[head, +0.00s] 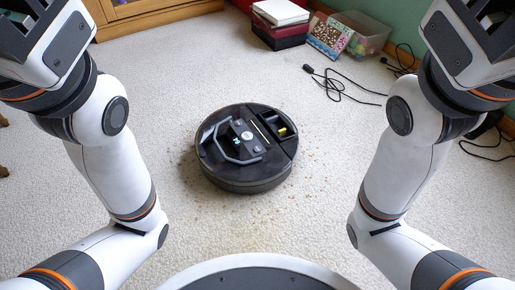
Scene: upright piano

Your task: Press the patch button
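A round black robot vacuum (247,178) sits on the carpet in the middle of the head view. Its top has a grey handle-like frame (222,150), small round pale buttons (247,135) and a small blue-lit mark (237,146). The markings are too small to read, so I cannot tell which button is the patch button. No piano is recognisable. My two arms rise at the left and right sides, well apart from the vacuum. Their visible ends are cut off at the upper corners, and no gripper fingers show.
Pale carpet (170,75) surrounds the vacuum, with brown crumbs scattered near it. A black cable (335,85) lies at the upper right. Behind are a white box (280,12) on dark red boxes (280,35), a patterned book (329,36), a clear bin (368,38) and wooden furniture (150,18).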

